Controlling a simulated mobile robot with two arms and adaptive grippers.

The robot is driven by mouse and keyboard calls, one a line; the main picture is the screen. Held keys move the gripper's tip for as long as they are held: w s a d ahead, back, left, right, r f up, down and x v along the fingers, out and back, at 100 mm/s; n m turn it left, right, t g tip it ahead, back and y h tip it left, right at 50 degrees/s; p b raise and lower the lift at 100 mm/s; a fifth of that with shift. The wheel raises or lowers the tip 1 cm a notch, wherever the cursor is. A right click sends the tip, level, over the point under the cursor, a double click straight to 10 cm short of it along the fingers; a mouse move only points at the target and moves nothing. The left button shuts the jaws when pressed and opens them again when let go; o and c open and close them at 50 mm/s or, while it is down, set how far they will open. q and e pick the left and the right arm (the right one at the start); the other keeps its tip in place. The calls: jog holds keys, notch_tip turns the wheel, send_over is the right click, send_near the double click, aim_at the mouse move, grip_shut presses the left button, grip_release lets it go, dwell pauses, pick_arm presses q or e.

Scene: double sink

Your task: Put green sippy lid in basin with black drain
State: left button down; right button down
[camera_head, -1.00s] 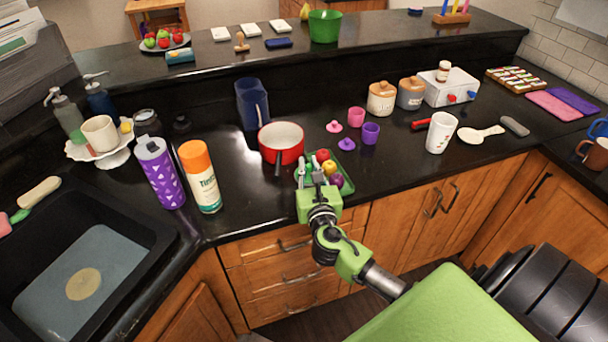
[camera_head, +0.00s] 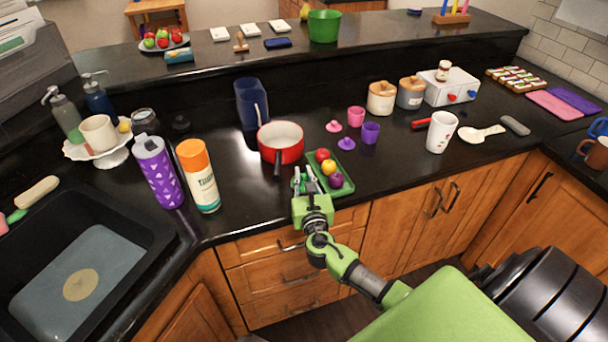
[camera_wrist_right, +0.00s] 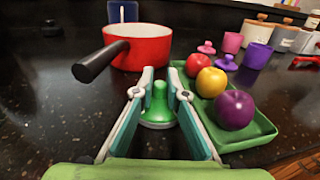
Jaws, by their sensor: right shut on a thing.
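The green sippy lid (camera_wrist_right: 158,108) is a small green dome with a knob and a wider round rim, seen in the right wrist view. My right gripper (camera_wrist_right: 160,88) is shut on it, with one finger on each side. In the head view my right gripper (camera_head: 304,182) is low over the counter, left of the green tray and in front of the red pot; the lid is hard to make out there. At the left is a dark sink basin (camera_head: 150,240) with a grey floor and a pale yellowish round drain (camera_head: 80,285). No black drain is in view. My left gripper is out of view.
The green tray (camera_head: 347,188) with fruit adjoins my right gripper. The red pot (camera_head: 281,140) has its handle toward me. An orange-capped spray can (camera_head: 200,180) and a purple tumbler (camera_head: 160,175) stand between gripper and sink. Bare counter lies right of the can.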

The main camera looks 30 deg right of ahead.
jog(key=c, duration=2)
grip_release()
jog(key=shift+f, duration=0.15)
